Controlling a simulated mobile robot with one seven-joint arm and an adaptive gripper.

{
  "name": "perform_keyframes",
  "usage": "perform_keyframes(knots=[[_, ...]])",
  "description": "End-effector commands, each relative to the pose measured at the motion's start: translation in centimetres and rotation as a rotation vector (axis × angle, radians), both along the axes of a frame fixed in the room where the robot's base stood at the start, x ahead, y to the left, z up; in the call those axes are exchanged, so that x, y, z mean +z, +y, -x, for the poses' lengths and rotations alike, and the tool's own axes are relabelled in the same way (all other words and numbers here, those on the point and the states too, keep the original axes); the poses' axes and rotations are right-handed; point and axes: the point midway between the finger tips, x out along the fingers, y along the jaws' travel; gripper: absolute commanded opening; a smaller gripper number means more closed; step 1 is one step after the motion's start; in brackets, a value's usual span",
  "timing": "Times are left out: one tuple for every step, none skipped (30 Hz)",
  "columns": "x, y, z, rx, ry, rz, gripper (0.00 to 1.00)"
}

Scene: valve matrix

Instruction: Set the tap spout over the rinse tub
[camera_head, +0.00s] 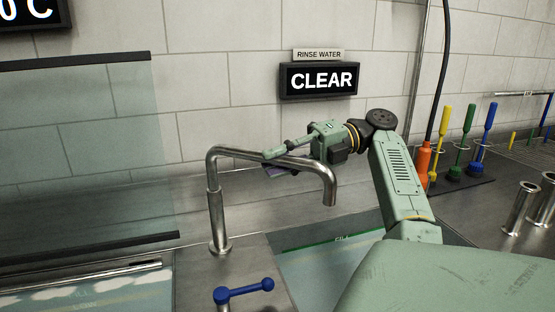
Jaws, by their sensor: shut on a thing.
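The tap spout (236,153) is a bent steel pipe rising from the counter left of centre. Its arm runs to the right and its mouth (330,194) points down above the tub marked with a green fill line (330,241). I cannot read which tub is the rinse tub, but the sign RINSE WATER hangs on the wall above this one. My gripper (277,161) is shut on the spout's horizontal arm, with its fingers reaching in from the right. A blue lever handle (244,291) sits on the counter in front of the spout's base.
A glass screen (85,150) stands at the left, behind another tub with pale foam (80,292). A lit sign reading CLEAR (319,80) is on the wall. Coloured-handled tools (464,135) and steel cylinders (520,207) stand at the right.

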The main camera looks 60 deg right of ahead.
Motion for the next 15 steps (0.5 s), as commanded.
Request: perform_keyframes(knots=[[0.24, -0.09, -0.12, -0.007, -0.008, 0.0, 0.0], [0.25, -0.09, -0.11, -0.007, -0.008, 0.0, 0.0], [0.25, -0.11, -0.1, -0.008, -0.008, 0.0, 0.2], [0.25, -0.12, -0.11, -0.007, -0.009, -0.001, 0.22], [0.25, -0.12, -0.1, -0.007, -0.009, -0.001, 0.24], [0.23, -0.12, -0.07, -0.008, -0.008, 0.0, 0.26], [0.21, -0.12, -0.07, -0.007, -0.007, -0.001, 0.28], [0.2, -0.11, -0.05, -0.007, -0.007, -0.001, 0.3], [0.17, -0.11, -0.04, -0.007, -0.006, -0.001, 0.33], [0.16, -0.11, -0.03, -0.006, -0.005, -0.001, 0.35], [0.13, -0.11, -0.01, -0.006, -0.005, -0.001, 0.37], [0.11, -0.11, 0.0, -0.006, -0.004, -0.001, 0.4], [0.1, -0.11, 0.0, -0.006, -0.004, -0.001, 0.4], [0.09, -0.11, 0.01, -0.005, -0.004, -0.001, 0.4], [0.08, -0.1, 0.01, -0.005, -0.003, -0.001, 0.4]])
